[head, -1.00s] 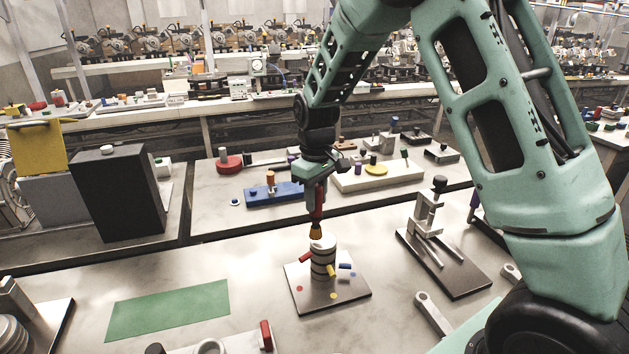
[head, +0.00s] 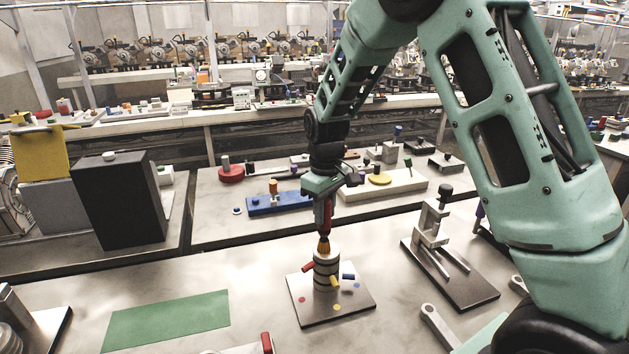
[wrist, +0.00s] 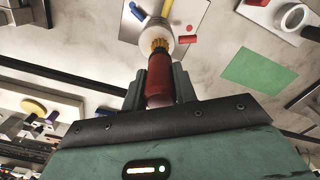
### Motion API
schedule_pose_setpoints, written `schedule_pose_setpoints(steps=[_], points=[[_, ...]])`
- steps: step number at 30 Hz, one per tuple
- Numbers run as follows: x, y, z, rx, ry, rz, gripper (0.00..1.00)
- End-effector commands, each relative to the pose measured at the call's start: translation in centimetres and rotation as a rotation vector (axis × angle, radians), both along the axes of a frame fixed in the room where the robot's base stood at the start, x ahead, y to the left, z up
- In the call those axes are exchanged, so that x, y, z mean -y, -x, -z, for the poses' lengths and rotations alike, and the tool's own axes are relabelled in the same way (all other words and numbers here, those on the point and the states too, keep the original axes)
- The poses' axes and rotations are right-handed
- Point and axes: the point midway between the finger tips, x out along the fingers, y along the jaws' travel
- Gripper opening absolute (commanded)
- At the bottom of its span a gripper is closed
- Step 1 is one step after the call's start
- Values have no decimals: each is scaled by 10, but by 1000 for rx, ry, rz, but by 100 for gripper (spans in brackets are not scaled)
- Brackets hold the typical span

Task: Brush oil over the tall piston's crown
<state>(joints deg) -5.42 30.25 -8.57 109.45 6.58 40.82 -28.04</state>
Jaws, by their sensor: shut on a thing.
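The tall piston (head: 326,273) stands upright on a square metal plate (head: 318,311) with coloured dots. Red, yellow and blue pegs stick out around it. My gripper (head: 327,199) is above the piston, shut on the red handle of a brush (head: 328,213), which points bristles down. The bristles (head: 323,244) are at the piston's crown and seem to touch it. In the wrist view the brush (wrist: 160,80) sits between the jaws, and its bristles (wrist: 160,43) overlap the pale crown (wrist: 159,30), hiding part of it.
A green mat (head: 166,320) lies to the left. A metal clamp stand (head: 450,275) and a wrench (head: 440,328) are to the right. A blue block (head: 280,203) and a white tray (head: 385,188) are behind. The bench left of the plate is mostly clear.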

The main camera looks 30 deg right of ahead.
Motion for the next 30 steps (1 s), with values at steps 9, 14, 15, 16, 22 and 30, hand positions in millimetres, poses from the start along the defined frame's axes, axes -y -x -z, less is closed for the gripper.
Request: schedule_pose_setpoints(steps=[9, 14, 15, 16, 22, 30], points=[[-6, -5, -27, 1, 0, 1, 5], [-8, -6, -41, 1, 0, 0, 5], [-8, -7, -45, 1, 0, 0, 5], [-9, -7, -48, 1, 0, 0, 5], [-10, -8, -66, 1, 0, 1, 5], [-12, -10, -81, 1, 0, 2, 5]])
